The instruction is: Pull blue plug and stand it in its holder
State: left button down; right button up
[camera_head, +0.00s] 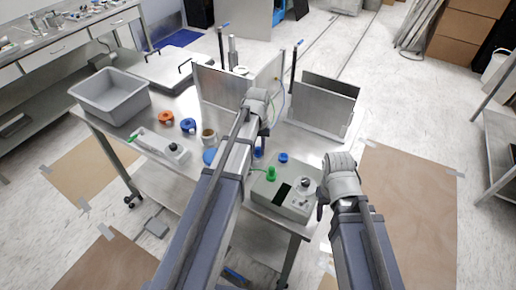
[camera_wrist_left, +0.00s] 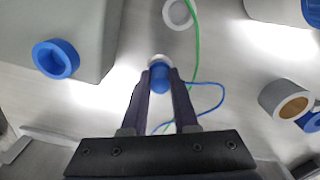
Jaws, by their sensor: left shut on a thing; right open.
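The blue plug (camera_wrist_left: 160,80) is between the two dark fingers of my left gripper (camera_wrist_left: 160,85) in the left wrist view. A thin blue cable loops away from it to the right. A white ring (camera_wrist_left: 157,60) shows directly behind the plug's tip; I cannot tell whether the plug is in it or above it. In the head view my left gripper (camera_head: 262,146) is beside the grey control box (camera_head: 285,190), with the plug (camera_head: 258,153) partly hidden by my arm. A blue socket ring (camera_wrist_left: 55,59) on the box looks empty. My right gripper (camera_head: 321,208) is open at the box's right side.
A green plug (camera_head: 271,173) stands on the box. A second white ring (camera_wrist_left: 178,13) lies beside the green cable. A tan-topped roll (camera_head: 209,136), orange (camera_head: 166,118) and blue rings, a grey bin (camera_head: 110,95) and upright metal plates (camera_head: 322,108) crowd the table.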

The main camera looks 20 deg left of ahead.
aim_at(258, 147)
pick_arm(q)
jog(key=c, duration=0.6)
grip_release()
jog(key=shift+o, duration=0.3)
jog(key=o, duration=0.4)
jog(key=shift+r, duration=0.15)
jog(key=shift+r+p, duration=2.4)
jog(key=shift+p, duration=0.15)
